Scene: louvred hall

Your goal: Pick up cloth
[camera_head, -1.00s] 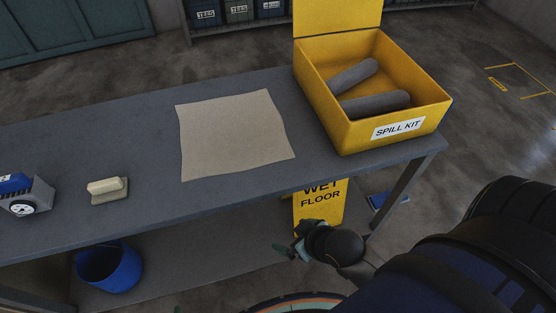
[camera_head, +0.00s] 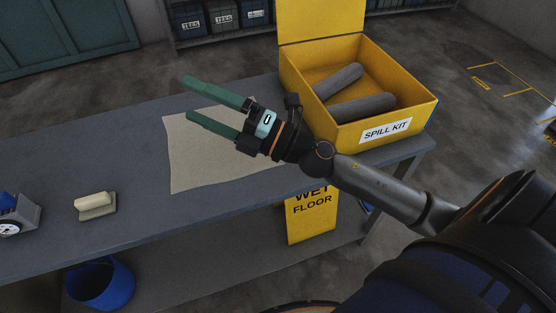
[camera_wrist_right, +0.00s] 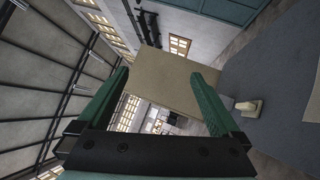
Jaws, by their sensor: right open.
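The cloth (camera_head: 195,160) is a flat beige sheet lying on the grey table (camera_head: 90,150). In the right wrist view, a pale patch at the right edge looks like part of the cloth (camera_wrist_right: 312,95). My right gripper (camera_head: 188,98) has two green fingers spread apart with nothing between them. In the head view it covers the cloth's upper right part, with the fingertips near its far left corner. It appears raised above the table, pointing left. The right wrist view also shows the open gripper (camera_wrist_right: 158,76). My left gripper is not in view.
An open yellow spill kit box (camera_head: 345,132) with grey rolls (camera_head: 362,106) stands on the table, right of the cloth. A cream brush-like block (camera_head: 95,204) and a grey caddy (camera_head: 22,215) are at left. Below are a blue bucket (camera_head: 100,285) and a wet-floor sign (camera_head: 312,220).

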